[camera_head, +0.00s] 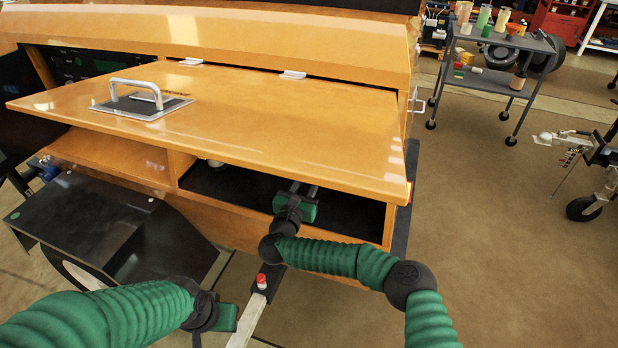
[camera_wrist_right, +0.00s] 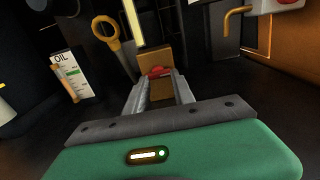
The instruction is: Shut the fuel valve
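A small red part (camera_wrist_right: 158,72), possibly the fuel valve's handle, shows in the right wrist view just ahead of my right fingertips, in front of a tan block. My right gripper (camera_wrist_right: 160,92) has its two grey fingers apart, with a gap between them. I cannot tell whether the red part lies between the tips or beyond them. In the head view my right gripper (camera_head: 304,190) reaches into the dark compartment under the raised orange panel. My left gripper (camera_head: 222,318) is low in front of the cabinet, its fingers hidden.
The orange panel (camera_head: 270,110) with a metal handle hangs over the compartment. The wrist view shows a yellow ring (camera_wrist_right: 105,34), an oil label (camera_wrist_right: 72,78), and a bent yellow pipe (camera_wrist_right: 236,20). A black fender (camera_head: 100,225) and metal drawbar (camera_head: 248,318) stand near my left arm.

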